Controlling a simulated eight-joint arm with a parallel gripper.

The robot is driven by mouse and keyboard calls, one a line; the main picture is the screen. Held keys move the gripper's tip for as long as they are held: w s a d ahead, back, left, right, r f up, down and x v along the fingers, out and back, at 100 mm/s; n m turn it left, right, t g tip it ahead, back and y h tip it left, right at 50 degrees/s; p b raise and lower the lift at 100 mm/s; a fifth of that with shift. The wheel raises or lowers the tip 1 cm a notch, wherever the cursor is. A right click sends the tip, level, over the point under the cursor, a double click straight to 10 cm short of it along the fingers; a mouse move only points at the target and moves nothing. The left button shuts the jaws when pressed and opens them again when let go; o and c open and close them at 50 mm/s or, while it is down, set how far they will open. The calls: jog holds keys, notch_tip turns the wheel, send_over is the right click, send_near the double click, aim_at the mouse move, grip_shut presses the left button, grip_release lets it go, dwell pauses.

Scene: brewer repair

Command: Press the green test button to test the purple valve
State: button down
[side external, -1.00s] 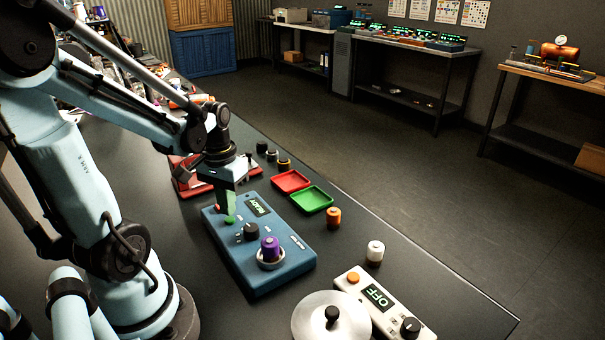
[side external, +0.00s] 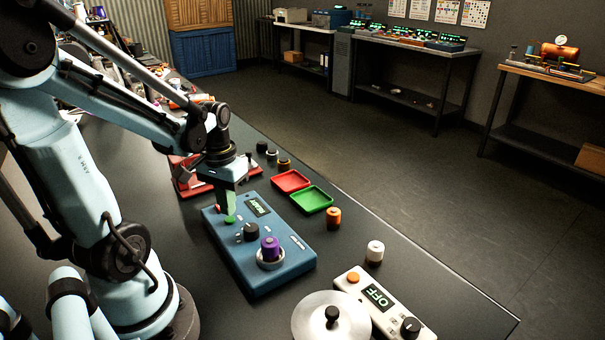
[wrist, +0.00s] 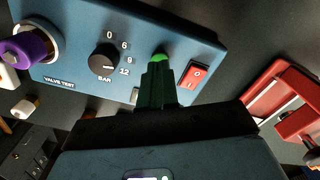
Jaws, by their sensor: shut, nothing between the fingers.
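The blue valve tester (side external: 232,262) lies on the bench, its display (side external: 258,207) reading READY. The purple valve (side external: 270,246) stands upright in the tester's round socket; it also shows in the wrist view (wrist: 35,46). The green test button (side external: 230,219) is at the tester's far end and peeks out past my fingertips in the wrist view (wrist: 159,57). My gripper (side external: 230,212) is shut and empty, pointing down right at the button. I cannot tell whether the tips touch or press it.
A black dial (wrist: 103,62) marked 0 to 12 bar and a red switch (wrist: 195,77) flank the button. Red (side external: 290,181) and green (side external: 311,200) trays, an orange-topped valve (side external: 334,217) and a white-topped one (side external: 375,251) stand to the right.

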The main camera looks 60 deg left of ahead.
aim_at(230, 219)
jog(key=shift+f, duration=0.15)
jog(key=shift+f, duration=0.35)
jog(key=shift+f, duration=0.45)
dwell(0.3)
jog(key=shift+r, duration=2.2)
jog(key=shift+r, duration=0.15)
jog(key=shift+r, duration=2.85)
